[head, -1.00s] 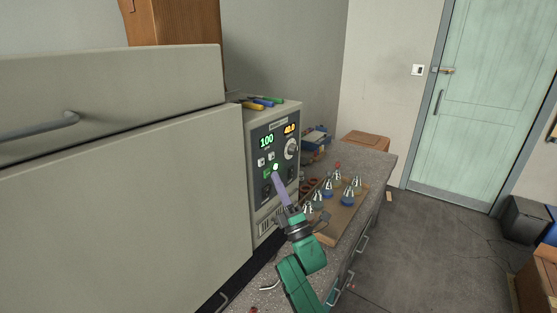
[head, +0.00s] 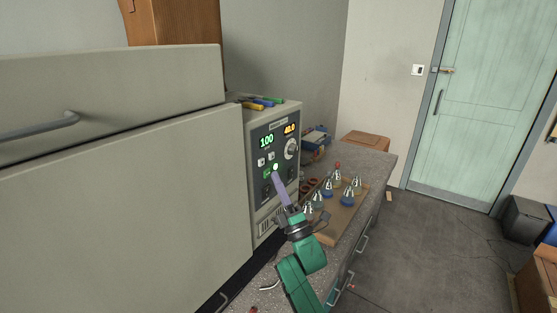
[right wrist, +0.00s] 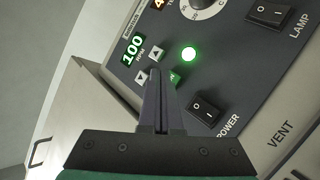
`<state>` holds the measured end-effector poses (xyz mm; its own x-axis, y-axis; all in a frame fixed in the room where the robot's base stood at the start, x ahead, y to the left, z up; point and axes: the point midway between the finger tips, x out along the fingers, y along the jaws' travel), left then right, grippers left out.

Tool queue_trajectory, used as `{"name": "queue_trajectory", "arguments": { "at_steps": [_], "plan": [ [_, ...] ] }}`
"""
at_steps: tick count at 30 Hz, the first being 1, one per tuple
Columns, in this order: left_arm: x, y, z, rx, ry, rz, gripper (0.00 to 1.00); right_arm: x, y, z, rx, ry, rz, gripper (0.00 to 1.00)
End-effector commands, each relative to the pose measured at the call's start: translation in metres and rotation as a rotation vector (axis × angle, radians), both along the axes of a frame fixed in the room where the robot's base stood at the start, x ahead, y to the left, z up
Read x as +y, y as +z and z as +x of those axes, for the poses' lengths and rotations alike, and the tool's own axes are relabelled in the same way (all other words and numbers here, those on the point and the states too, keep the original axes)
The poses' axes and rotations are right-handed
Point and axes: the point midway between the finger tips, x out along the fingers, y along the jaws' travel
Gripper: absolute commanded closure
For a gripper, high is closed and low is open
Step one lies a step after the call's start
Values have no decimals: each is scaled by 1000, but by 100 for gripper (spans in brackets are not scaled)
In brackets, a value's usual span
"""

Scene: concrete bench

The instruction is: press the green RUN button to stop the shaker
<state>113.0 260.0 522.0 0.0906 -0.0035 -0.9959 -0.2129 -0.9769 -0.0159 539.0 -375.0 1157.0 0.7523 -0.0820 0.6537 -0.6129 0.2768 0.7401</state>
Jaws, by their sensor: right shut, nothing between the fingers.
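The shaker's control panel (head: 262,142) shows a green 100 and an orange 40.0. The green button (head: 267,174) sits low on the panel, beside a lit round green lamp (head: 276,167). In the right wrist view the green button (right wrist: 176,77) is partly hidden behind my fingers, and the lamp (right wrist: 189,54) glows above it. My right gripper (head: 276,175) is shut and empty, its tips close in front of the panel by the button. In the right wrist view its fingertips (right wrist: 155,72) overlap the panel near the arrow keys; I cannot tell whether they touch. My left gripper is not in view.
A POWER rocker switch (right wrist: 203,107) is just right of my fingers, and a LAMP rocker (right wrist: 270,13) is farther off. A dial (head: 291,149) is on the panel. A wooden tray (head: 326,236) with several metal-topped flasks stands right of my arm. Pens lie on the shaker.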

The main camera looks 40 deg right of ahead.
Motion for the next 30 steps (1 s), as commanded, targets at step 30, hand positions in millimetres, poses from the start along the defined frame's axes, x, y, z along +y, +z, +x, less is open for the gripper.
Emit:
{"name": "queue_trajectory", "arguments": {
  "at_steps": [30],
  "plan": [
    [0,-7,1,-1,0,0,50,1,0,0,0,1,1,100]
  ]
}}
